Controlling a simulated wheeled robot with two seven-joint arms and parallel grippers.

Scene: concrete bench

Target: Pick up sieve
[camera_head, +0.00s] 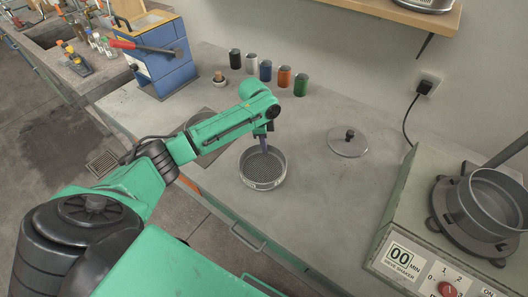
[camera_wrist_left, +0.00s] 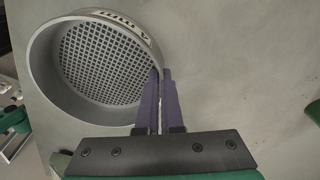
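The sieve (camera_head: 262,185) is a round, light-grey metal ring with a dark mesh floor. In the head view it appears to sit upright on the bench, near the front edge. In the left wrist view the sieve (camera_wrist_left: 100,60) fills the upper left, its mesh facing the camera. My left gripper (camera_head: 264,147) reaches down at the sieve's far side. In the wrist view its purple fingers (camera_wrist_left: 160,74) are close together, one inside the ring and one outside, with the thin wall between them. My right gripper is not in view.
Several small coloured jars (camera_head: 265,70) stand along the wall. A lid with a black knob (camera_head: 348,142) lies to the right. The sieve shaker (camera_head: 410,225) with a pan (camera_head: 490,205) stands at the far right.

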